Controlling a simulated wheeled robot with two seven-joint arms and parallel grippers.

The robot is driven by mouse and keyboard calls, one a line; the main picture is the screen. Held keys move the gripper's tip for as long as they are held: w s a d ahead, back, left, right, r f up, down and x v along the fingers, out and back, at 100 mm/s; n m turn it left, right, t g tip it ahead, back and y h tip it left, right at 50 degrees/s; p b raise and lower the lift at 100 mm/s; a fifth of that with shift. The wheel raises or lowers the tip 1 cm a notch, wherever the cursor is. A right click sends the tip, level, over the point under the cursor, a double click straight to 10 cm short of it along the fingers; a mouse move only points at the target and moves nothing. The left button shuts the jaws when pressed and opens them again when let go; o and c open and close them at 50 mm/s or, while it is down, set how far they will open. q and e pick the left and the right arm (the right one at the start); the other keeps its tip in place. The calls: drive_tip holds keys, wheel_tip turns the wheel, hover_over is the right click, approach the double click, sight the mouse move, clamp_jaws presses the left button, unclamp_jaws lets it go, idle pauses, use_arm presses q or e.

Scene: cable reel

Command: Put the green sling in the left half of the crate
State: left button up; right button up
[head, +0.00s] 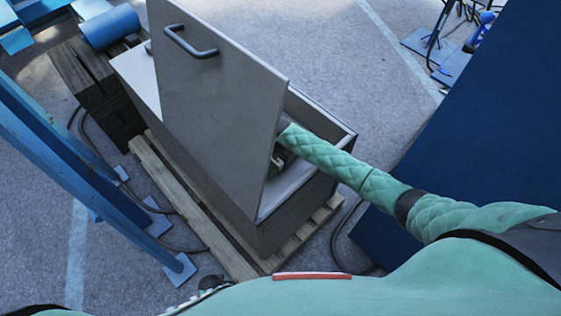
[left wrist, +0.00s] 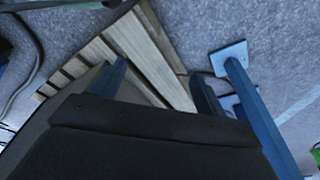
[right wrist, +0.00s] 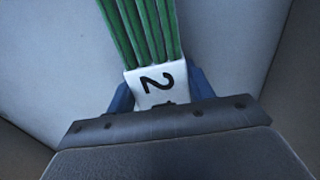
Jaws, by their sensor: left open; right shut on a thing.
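The crate (head: 268,212) is an open grey box in the middle of the head view. Its raised grey lid (head: 215,95) with a dark handle hides the left part of the inside. My right arm reaches into the crate's open right part. In the right wrist view, my right gripper (right wrist: 160,92) is shut on the white label, marked 2, of the green sling (right wrist: 141,30). Green strands run from the label over a pale grey surface. In the head view the sling is mostly hidden. My left gripper (left wrist: 157,88) is open and empty above the slats of a wooden pallet.
The crate stands on the wooden pallet (head: 185,200). Blue legs with foot plates (head: 180,268) stand at the left, near dark cables. A large dark blue panel (head: 480,130) fills the right side. Grey floor lies open behind the crate.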

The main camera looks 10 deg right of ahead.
use_arm(q)
drive_tip(key=shift+w+d+r, duration=0.1)
drive_tip(key=shift+r, duration=0.35)
use_arm(e)
drive_tip(key=shift+f, duration=0.1)
drive_tip(key=shift+f, duration=0.1)
drive_tip(key=o, duration=1.3)
drive_tip(key=shift+r, duration=0.3)
use_arm(q)
drive_tip(key=s+a+f+p, duration=0.4)
drive_tip(key=s+f+p, duration=0.15)
drive_tip(key=f, duration=0.35)
use_arm(e)
wheel_tip(320, 180, up, 6)
drive_tip(key=shift+r, duration=0.1)
use_arm(q)
drive_tip(key=s+a+f+p, duration=0.2)
drive_tip(key=s+p, duration=0.2)
drive_tip(key=s, duration=0.6)
drive_tip(key=shift+s+a+f+y, duration=0.15)
drive_tip(key=shift+s+a+y, duration=0.05)
drive_tip(key=shift+s+y, duration=0.1)
use_arm(e)
wheel_tip(320, 180, up, 5)
drive_tip(key=shift+r, duration=0.2)
